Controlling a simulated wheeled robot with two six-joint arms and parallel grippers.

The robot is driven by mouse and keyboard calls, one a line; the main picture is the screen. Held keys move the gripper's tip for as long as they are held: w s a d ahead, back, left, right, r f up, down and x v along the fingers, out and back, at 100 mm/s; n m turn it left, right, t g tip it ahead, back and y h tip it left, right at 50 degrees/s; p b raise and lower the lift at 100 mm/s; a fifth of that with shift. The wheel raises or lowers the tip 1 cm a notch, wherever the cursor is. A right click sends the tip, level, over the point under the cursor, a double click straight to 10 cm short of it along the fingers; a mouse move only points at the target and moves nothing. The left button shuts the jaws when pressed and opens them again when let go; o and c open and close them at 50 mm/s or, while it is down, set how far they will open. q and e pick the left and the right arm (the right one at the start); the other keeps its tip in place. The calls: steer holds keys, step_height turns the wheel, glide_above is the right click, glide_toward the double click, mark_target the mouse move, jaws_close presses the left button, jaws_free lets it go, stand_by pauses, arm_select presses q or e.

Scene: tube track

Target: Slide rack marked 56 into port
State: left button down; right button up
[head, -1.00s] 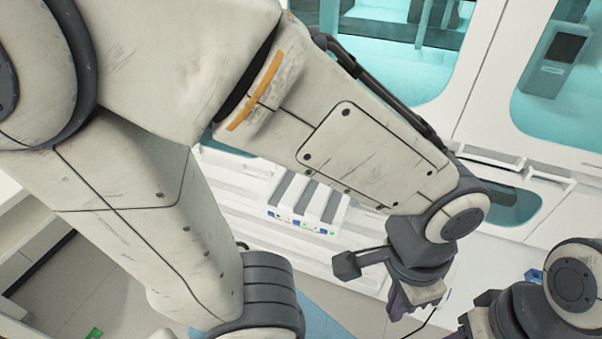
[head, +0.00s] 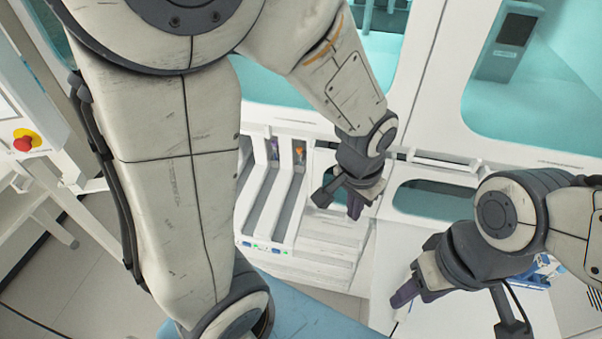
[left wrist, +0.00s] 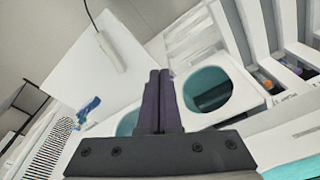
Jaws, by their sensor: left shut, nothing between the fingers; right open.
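No marking 56 is readable in either view. The loading unit (head: 246,222) has several parallel slots, with small blue and green lights at their front ends. Dark purple (head: 274,148) and orange (head: 300,155) contents show at the far ends of two slots. The orange contents (left wrist: 265,83) also show at the right of the left wrist view. My left gripper (head: 355,205) is shut and empty, right of the slots; its fingers (left wrist: 158,75) are together in the left wrist view. My right gripper (head: 402,298) is open above the white table.
The white table (head: 388,262) lies right of the unit. A red emergency button (head: 24,143) is at the far left.

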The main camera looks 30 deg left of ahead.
arm_select(q)
steer(key=w+a+f+n+p, duration=0.1)
steer(key=w+a+f+n, duration=0.3)
steer(key=w+a, duration=0.5)
steer(key=n+t+y+p, duration=0.1)
steer(key=n+t+p, duration=0.1)
glide_above(291, 203)
step_height(291, 203, down, 18)
steer(key=shift+f, duration=0.25)
